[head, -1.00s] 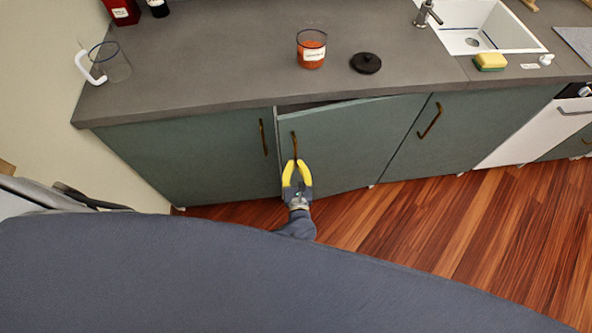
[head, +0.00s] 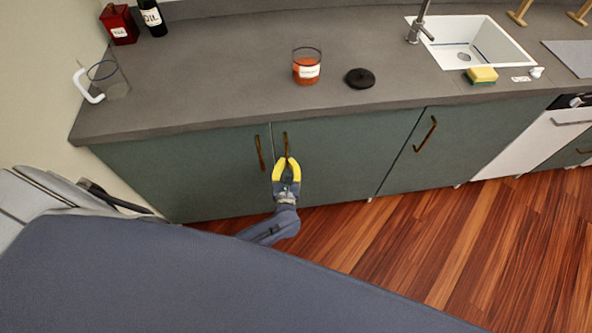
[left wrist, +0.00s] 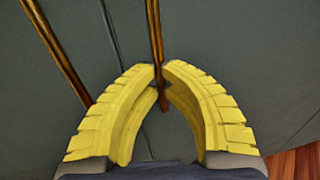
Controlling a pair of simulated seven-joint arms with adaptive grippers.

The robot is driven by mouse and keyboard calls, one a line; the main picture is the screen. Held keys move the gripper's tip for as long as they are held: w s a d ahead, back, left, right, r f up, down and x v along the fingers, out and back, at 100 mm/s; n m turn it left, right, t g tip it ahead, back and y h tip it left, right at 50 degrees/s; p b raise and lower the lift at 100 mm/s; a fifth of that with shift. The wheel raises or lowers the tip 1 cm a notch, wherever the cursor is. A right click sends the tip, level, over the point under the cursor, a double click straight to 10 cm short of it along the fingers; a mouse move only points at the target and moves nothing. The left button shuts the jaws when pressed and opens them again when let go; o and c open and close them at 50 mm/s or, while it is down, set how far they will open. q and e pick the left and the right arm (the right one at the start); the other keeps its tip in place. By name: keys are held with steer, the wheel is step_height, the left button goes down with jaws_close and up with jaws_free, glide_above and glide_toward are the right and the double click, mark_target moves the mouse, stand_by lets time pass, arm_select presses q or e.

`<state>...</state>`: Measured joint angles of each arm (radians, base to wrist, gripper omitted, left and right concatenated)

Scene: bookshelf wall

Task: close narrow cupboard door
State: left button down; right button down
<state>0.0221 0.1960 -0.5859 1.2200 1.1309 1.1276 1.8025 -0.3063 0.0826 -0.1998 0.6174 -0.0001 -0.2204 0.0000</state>
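The green narrow cupboard door (head: 345,160) is under the grey worktop and looks flush with the fronts beside it. Its upright bronze handle (head: 285,140) is near its left edge and also shows in the left wrist view (left wrist: 154,25). My left gripper (head: 286,160) has yellow fingers. In the wrist view its fingertips (left wrist: 162,66) close in on both sides of the handle, whose lower end shows between the fingers. My right gripper is in neither view.
Another bronze handle (head: 259,152) sits close on the left cupboard front. On the worktop (head: 220,70) stand a glass jug (head: 112,82), an orange-filled jar (head: 306,70) and a black lid (head: 359,78). The wooden floor (head: 400,230) is clear at right.

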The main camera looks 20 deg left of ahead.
arm_select(q)
steer(key=a+v, duration=0.1)
steer(key=v, duration=1.3)
steer(key=d+f+m+h, duration=0.6)
steer(key=d+m+h, duration=0.1)
steer(key=m, duration=1.1)
steer(key=s+f+m+g+h, duration=0.3)
steer(key=s+f+m+g, duration=0.3)
steer(key=f+m, duration=0.7)
steer(key=s+a+f+m+g+y, duration=0.1)
steer(key=s+a+f+m+g, duration=0.2)
steer(key=s+f+m, duration=0.35)
steer(key=s+a+f+m+g, duration=0.2)
steer(key=s+a+f+m, duration=0.1)
steer(key=s+f, duration=0.5)
steer(key=s+a+f+m+g+y, duration=0.1)
steer(key=s+a+f+g, duration=0.1)
steer(key=s, duration=0.7)
steer(key=s+a+f+m+g+y, duration=0.1)
steer(key=s+a+f+m+g, duration=0.1)
steer(key=s, duration=0.6)
steer(key=shift+s+a+f, duration=0.4)
steer(key=shift+a+f, duration=0.1)
steer(key=shift+a, duration=0.45)
